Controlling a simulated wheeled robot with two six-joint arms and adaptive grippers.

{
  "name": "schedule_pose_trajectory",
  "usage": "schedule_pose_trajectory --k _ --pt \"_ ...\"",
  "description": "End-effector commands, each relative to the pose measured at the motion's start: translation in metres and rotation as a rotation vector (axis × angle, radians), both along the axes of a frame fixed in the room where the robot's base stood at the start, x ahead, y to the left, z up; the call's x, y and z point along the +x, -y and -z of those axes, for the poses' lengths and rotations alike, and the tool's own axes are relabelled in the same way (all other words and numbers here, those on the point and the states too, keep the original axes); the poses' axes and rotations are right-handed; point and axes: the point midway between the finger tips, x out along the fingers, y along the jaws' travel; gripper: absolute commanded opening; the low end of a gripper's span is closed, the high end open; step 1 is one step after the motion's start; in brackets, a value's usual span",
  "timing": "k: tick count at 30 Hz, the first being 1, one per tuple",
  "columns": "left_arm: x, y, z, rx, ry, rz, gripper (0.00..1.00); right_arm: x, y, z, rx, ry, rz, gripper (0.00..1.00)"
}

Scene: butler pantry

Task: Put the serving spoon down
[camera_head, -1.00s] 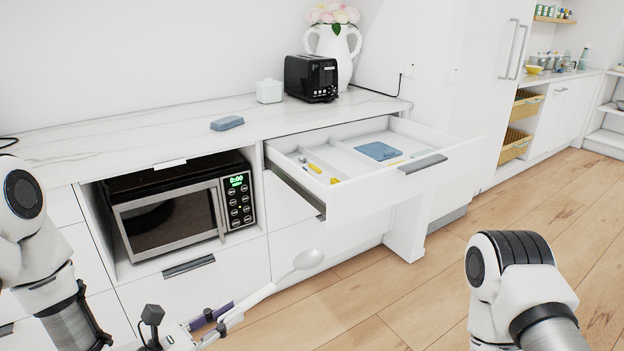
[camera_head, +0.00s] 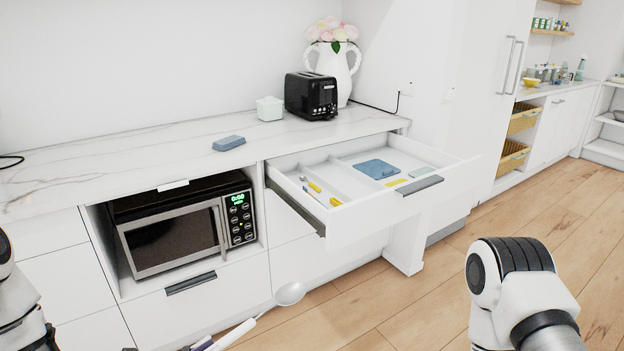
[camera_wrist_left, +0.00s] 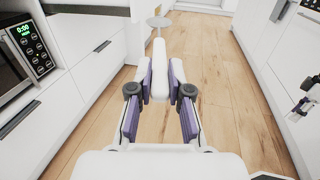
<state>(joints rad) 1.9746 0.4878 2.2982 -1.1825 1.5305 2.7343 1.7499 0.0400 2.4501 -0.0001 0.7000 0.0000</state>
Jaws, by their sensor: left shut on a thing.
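The serving spoon (camera_head: 289,294) has a grey round bowl and a pale handle, and it shows at the bottom of the head view, in front of the lower cabinets. In the left wrist view its bowl (camera_wrist_left: 159,22) points away from me over the floor. My left gripper (camera_wrist_left: 160,82) is shut on the spoon's handle; only its tip shows at the bottom edge of the head view. Part of my right gripper (camera_wrist_left: 304,104) seems to show at the right edge of the wrist view, too small to read its jaws.
An open drawer (camera_head: 330,222) holds yellow-handled utensils and a blue item (camera_head: 377,169). The marble counter (camera_head: 120,155) carries a blue block (camera_head: 229,143), a white lidded box (camera_head: 270,108), a black toaster (camera_head: 311,95) and a flower vase (camera_head: 334,66). A microwave (camera_head: 170,243) sits below.

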Motion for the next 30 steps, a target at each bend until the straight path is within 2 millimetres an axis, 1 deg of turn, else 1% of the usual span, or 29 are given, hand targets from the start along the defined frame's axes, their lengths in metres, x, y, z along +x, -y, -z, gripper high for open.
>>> schedule_pose_trajectory --k 1,3,6,9,11,14,30 --pt "-0.001 0.002 -0.017 0.002 -0.005 -0.028 0.00 0.000 0.000 -0.024 0.000 0.000 0.000 0.40" --pt "-0.001 0.002 -0.025 0.002 -0.006 -0.087 0.00 0.000 0.000 -0.042 0.000 0.000 0.000 0.40" --pt "-0.004 0.000 -0.035 0.002 -0.006 -0.171 0.00 0.000 0.000 -0.065 0.000 0.001 0.000 0.40" --pt "-0.007 -0.002 -0.039 0.003 -0.004 -0.237 0.00 0.000 0.000 -0.078 0.000 0.001 0.000 0.40" --pt "-0.008 -0.003 -0.039 0.002 -0.003 -0.260 0.00 0.000 0.000 -0.081 0.000 0.001 0.000 0.40" --pt "-0.008 -0.004 -0.037 0.001 0.000 -0.273 0.00 0.000 0.000 -0.079 0.000 0.000 0.000 0.40" --pt "-0.008 -0.004 -0.036 0.000 0.001 -0.272 0.00 0.000 0.000 -0.077 0.000 0.000 0.000 0.40"
